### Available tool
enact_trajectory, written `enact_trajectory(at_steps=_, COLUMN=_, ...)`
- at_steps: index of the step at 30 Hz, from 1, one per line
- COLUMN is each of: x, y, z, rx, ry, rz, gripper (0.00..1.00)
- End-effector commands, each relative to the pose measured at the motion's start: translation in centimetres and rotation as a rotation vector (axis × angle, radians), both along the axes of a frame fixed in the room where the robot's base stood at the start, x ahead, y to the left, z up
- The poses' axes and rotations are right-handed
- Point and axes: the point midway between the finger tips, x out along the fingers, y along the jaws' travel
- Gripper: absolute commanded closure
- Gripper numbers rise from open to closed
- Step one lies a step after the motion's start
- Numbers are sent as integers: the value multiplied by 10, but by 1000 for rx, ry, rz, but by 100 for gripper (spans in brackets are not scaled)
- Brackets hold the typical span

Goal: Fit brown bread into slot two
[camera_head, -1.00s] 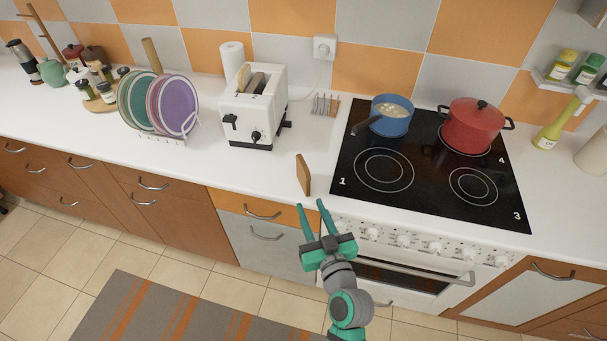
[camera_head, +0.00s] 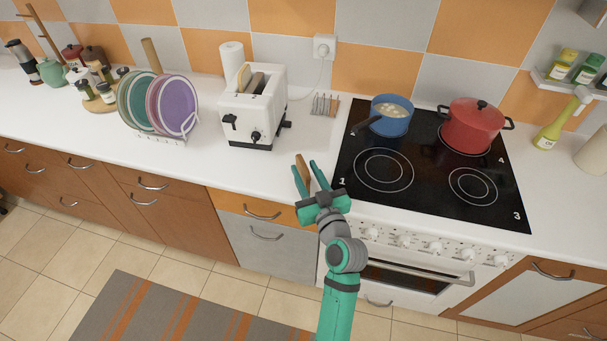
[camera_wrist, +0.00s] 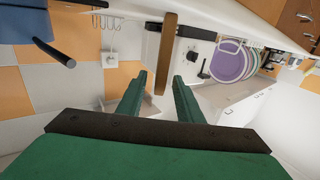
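The brown bread slice (camera_head: 303,170) stands on edge on the white counter, left of the stove. In the wrist view the slice (camera_wrist: 166,55) is seen edge-on, ahead of my fingers. My gripper (camera_head: 308,178) is open, its green fingers on either side of the slice in the head view. In the wrist view the gripper (camera_wrist: 159,85) shows gaps beside the slice. The white toaster (camera_head: 255,118) stands behind and to the left, with two slots on top.
A metal rack (camera_head: 324,104) stands right of the toaster. A plate rack with plates (camera_head: 178,104) stands to the left. The black stove (camera_head: 430,170) holds a blue pot (camera_head: 391,116) and a red pot (camera_head: 472,126). Counter between slice and toaster is clear.

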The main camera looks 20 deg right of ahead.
Motion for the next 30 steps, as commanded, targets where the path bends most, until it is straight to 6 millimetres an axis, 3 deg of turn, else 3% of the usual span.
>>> enact_trajectory(at_steps=6, x=25, y=0, z=1, rx=0, ry=-1, rz=0, gripper=67)
enact_trajectory(at_steps=14, x=28, y=0, z=1, rx=0, ry=0, rz=0, gripper=67)
enact_trajectory(at_steps=15, x=28, y=0, z=1, rx=0, ry=0, rz=0, gripper=70)
enact_trajectory(at_steps=19, x=28, y=0, z=1, rx=0, ry=0, rz=0, gripper=100)
enact_trajectory(at_steps=30, x=29, y=2, z=2, rx=0, ry=0, rz=4, gripper=100)
